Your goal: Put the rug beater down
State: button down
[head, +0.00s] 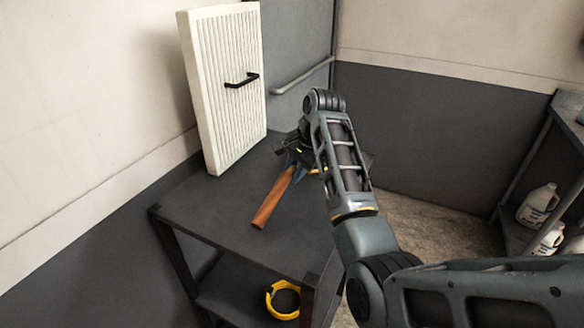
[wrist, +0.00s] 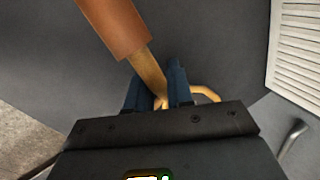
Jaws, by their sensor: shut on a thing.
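The rug beater (head: 272,198) has an orange-brown wooden handle that points toward the near side of the dark table (head: 200,214). In the wrist view its handle (wrist: 114,26) narrows to a tan shaft between the fingers, and a tan curved loop shows beyond them. My gripper (wrist: 163,88) is shut on the shaft. In the head view my gripper (head: 297,168) is over the far right part of the table, and the arm hides most of the beater's head. I cannot tell whether the beater touches the tabletop.
A white ribbed panel (head: 222,90) with a black handle stands upright at the table's back left. A yellow ring (head: 283,299) lies on the lower shelf. A grey rail (head: 303,75) runs along the wall. White jugs (head: 538,204) stand on a shelf at right. The table's near left is clear.

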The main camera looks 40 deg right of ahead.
jog(key=shift+f, duration=0.6)
jog(key=c, duration=1)
grip_release()
jog(key=shift+f, duration=0.1)
jog(key=a+v, duration=0.1)
jog(key=v, duration=1.2)
jog(key=shift+d, duration=0.45)
